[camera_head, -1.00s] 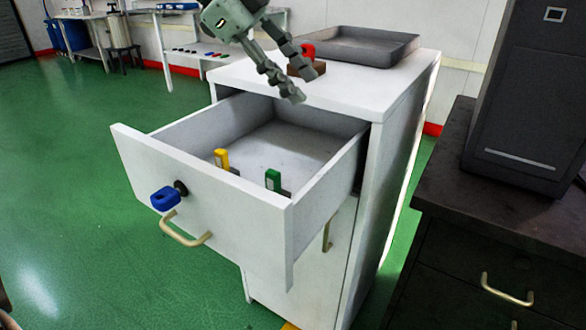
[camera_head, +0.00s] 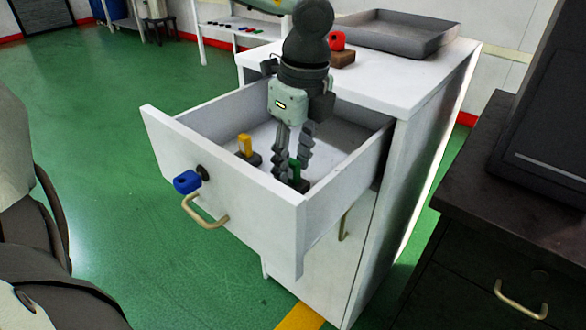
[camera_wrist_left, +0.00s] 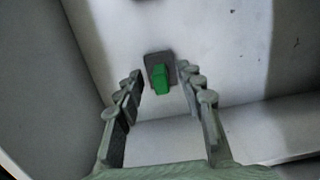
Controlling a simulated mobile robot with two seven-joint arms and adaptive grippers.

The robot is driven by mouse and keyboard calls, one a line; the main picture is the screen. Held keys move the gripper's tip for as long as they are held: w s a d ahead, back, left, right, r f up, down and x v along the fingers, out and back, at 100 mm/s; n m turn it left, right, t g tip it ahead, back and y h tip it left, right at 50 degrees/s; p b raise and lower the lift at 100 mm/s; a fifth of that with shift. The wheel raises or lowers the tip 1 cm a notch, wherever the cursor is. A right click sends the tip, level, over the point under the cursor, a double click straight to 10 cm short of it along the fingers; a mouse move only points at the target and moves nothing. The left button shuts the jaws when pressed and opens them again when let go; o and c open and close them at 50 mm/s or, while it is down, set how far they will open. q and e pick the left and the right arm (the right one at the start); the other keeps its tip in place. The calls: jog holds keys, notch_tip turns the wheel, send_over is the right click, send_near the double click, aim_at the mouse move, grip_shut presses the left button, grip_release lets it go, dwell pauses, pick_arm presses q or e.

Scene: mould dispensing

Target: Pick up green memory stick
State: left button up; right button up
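The green memory stick (camera_head: 294,168) stands upright in a small dark base inside the open white drawer (camera_head: 226,205). My left gripper (camera_head: 293,172) points down into the drawer and partly hides the stick in the head view. In the left wrist view, the green memory stick (camera_wrist_left: 161,80) and its dark base lie ahead, between the lines of my open fingers (camera_wrist_left: 159,85). The fingers are apart, and nothing is held. I cannot tell from these views how far the tips are above the base. My right gripper is not in view.
A yellow stick (camera_head: 245,145) stands in another dark base in the drawer. A blue block (camera_head: 187,181) is at the drawer front beside the handle (camera_head: 205,213). A red object (camera_head: 337,41) and a grey tray (camera_head: 400,33) are on the cabinet top. A dark cabinet (camera_head: 480,230) stands right.

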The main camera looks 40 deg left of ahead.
aim_at(293, 161)
pick_arm(q)
grip_shut()
dwell(0.4)
notch_tip(293, 161, up, 21)
jog(key=p, duration=0.2)
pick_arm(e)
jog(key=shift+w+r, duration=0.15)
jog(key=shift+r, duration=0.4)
